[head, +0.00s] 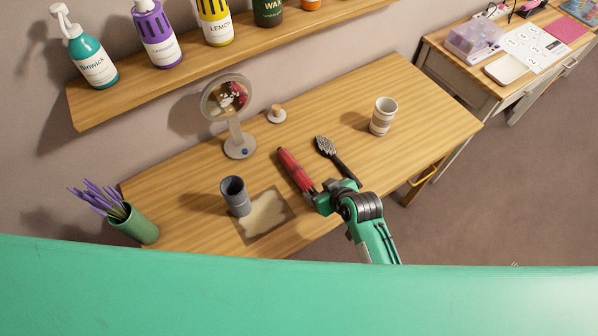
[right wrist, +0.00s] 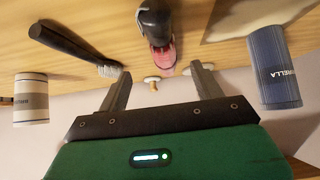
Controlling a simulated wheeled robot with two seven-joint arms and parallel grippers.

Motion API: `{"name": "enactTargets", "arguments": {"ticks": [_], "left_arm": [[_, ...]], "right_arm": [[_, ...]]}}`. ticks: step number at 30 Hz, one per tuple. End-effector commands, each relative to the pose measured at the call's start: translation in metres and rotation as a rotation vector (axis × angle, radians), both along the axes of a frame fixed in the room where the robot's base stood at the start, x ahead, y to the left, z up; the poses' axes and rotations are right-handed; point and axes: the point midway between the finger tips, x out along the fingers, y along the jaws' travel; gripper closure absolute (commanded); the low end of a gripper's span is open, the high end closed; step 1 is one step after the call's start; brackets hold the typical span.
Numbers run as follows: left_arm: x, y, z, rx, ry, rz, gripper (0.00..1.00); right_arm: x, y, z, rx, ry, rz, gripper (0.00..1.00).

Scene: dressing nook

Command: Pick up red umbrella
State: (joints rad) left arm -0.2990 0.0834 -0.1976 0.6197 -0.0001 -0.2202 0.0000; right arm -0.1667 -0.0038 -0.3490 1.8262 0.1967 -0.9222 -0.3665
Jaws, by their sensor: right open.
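The red umbrella (head: 294,168) lies on the wooden table; its near end is hidden at my right gripper (head: 321,196) in the head view. In the right wrist view, the umbrella's dark handle (right wrist: 155,24) and red body (right wrist: 162,54) show beyond the fingers, lined up between them. My right gripper (right wrist: 158,75) is open, with empty space between its fingertips. I cannot tell whether it touches the umbrella. My left gripper is not in view.
A dark-handled brush (head: 333,153) lies close right of the umbrella. A grey-blue cup (head: 235,196) stands left, beside a beige mat (head: 268,212). A round mirror (head: 240,145) and a striped cup (head: 383,116) stand farther back. The table's right end (head: 435,120) is clear.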

Motion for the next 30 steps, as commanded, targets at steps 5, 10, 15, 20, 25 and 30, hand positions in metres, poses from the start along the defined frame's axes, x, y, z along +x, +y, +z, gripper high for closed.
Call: {"name": "enactTargets", "arguments": {"ticks": [5, 10, 15, 20, 25, 30], "left_arm": [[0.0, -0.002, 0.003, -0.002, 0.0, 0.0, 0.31], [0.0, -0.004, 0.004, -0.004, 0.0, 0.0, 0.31], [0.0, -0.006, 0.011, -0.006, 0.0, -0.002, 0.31], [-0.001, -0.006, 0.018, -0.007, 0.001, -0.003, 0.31], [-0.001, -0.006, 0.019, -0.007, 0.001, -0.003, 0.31], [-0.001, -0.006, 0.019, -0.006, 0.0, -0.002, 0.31]], "right_arm": [[0.013, 0.009, -0.015, 0.0, 0.001, -0.001, 0.33], [0.017, 0.013, -0.021, 0.0, 0.0, 0.0, 0.33], [0.023, 0.02, -0.028, 0.001, 0.002, -0.001, 0.33], [0.032, 0.031, -0.042, 0.001, 0.002, -0.002, 0.33], [0.041, 0.036, -0.054, 0.001, 0.0, -0.002, 0.33], [0.043, 0.038, -0.058, 0.001, 0.002, -0.001, 0.33]]}}
